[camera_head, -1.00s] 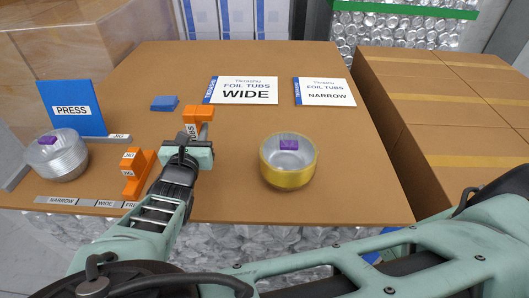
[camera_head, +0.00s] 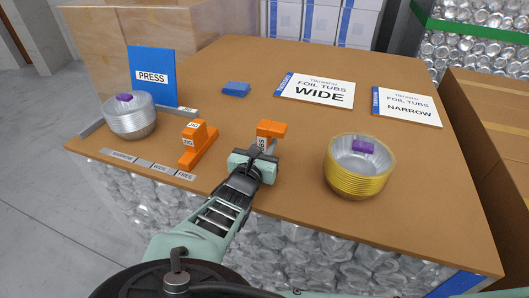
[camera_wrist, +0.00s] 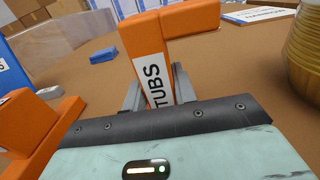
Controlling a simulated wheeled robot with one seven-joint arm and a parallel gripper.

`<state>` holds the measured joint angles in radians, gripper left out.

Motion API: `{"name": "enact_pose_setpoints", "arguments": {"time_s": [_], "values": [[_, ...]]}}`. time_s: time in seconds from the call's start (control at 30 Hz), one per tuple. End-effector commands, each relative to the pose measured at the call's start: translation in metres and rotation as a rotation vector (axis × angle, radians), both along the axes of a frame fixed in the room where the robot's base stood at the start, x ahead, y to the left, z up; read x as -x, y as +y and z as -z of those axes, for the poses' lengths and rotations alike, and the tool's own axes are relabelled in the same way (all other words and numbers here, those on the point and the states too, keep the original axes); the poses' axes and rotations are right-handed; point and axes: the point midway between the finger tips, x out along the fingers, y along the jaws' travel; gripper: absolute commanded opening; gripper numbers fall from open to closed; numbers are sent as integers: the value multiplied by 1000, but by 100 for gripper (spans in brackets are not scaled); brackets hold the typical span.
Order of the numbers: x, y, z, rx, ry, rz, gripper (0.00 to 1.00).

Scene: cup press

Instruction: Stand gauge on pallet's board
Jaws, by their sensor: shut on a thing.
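An orange gauge (camera_head: 271,129) with a white label reading "TUBS" is in my gripper (camera_head: 262,153). In the wrist view the gauge (camera_wrist: 158,50) stands roughly upright between the two grey fingers, which are shut on its labelled stem. Its lower end is hidden behind the gripper, so I cannot tell whether it touches the board. The brown board (camera_head: 222,172) is the flat top of the wrapped pallet, and the gauge is over its front middle. A second orange gauge-like block (camera_head: 198,143) stands on the board left of my gripper; it also shows in the wrist view (camera_wrist: 38,135).
A gold-rimmed tub stack (camera_head: 358,178) with a purple block stands right of my gripper. A silver tub stack (camera_head: 130,120) is at the left near the blue PRESS sign (camera_head: 153,78). WIDE (camera_head: 316,91) and NARROW (camera_head: 407,106) cards and a blue block (camera_head: 236,89) lie behind. The board's middle is clear.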

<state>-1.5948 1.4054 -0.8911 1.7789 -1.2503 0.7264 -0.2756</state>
Motion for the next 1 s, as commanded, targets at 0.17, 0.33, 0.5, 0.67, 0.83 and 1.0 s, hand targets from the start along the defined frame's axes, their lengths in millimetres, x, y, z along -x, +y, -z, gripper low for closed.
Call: {"name": "enact_pose_setpoints", "arguments": {"time_s": [0.17, 0.33, 0.5, 0.67, 0.83, 1.0], "values": [[0, 0, 1, -1, -1, 0, 0], [0, 0, 3, -1, -1, 0, 0], [0, 0, 4, -1, 0, 0, 49], [0, 0, 4, -1, 0, 0, 49], [0, 0, 1, -1, 0, 0, 49], [-2, 1, 1, -1, 0, 4, 49]]}}
